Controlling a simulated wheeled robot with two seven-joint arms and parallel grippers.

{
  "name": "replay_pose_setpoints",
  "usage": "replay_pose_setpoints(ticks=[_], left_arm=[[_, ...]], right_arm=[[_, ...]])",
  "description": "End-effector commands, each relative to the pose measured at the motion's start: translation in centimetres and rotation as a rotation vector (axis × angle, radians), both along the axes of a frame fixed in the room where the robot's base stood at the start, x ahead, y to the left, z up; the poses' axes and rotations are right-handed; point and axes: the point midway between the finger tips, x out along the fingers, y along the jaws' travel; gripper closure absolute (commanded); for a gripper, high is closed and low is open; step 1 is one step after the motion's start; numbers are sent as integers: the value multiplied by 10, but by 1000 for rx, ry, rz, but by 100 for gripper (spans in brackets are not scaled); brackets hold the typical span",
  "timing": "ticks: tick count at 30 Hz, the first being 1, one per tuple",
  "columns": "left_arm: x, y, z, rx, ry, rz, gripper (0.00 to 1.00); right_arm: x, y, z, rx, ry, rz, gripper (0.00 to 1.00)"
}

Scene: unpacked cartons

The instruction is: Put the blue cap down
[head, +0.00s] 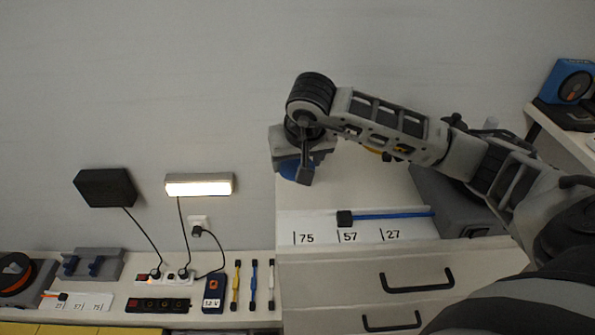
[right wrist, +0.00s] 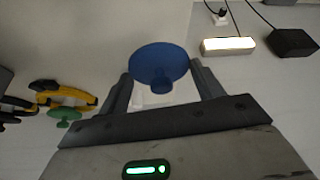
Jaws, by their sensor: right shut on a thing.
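The blue cap (right wrist: 160,62) has a round, disc-like top and a narrower stem. In the right wrist view it sits between the two fingers of my right gripper (right wrist: 163,88), which is shut on it. In the head view the cap (head: 290,169) is partly hidden behind the gripper (head: 300,174). The gripper is above the left part of the white cabinet top (head: 352,190); I cannot tell how high. My left gripper is not in view.
A white strip marked 75, 57, 27 (head: 318,227) bears a blue rod with a black block (head: 345,219). A grey box (head: 450,205) stands to the right. The right wrist view shows a green knob-like thing (right wrist: 63,114) and a yellow-and-black tool (right wrist: 75,99). A lower bench (head: 150,262) lies left.

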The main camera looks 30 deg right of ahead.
Motion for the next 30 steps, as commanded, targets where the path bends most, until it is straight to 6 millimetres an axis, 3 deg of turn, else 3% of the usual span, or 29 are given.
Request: replay_pose_setpoints(ticks=[6, 19, 20, 21, 30], left_arm=[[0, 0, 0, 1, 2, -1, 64], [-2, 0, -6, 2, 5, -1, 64], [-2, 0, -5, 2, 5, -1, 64], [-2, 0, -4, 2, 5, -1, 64], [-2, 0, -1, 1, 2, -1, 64]], right_arm=[[1, -1, -30, 1, 4, 0, 55], [2, -1, -38, -1, 0, 1, 55], [2, -1, -36, -1, 0, 0, 25], [2, -1, -36, -1, 1, 0, 14], [1, -1, -35, 0, 1, 0, 12]])
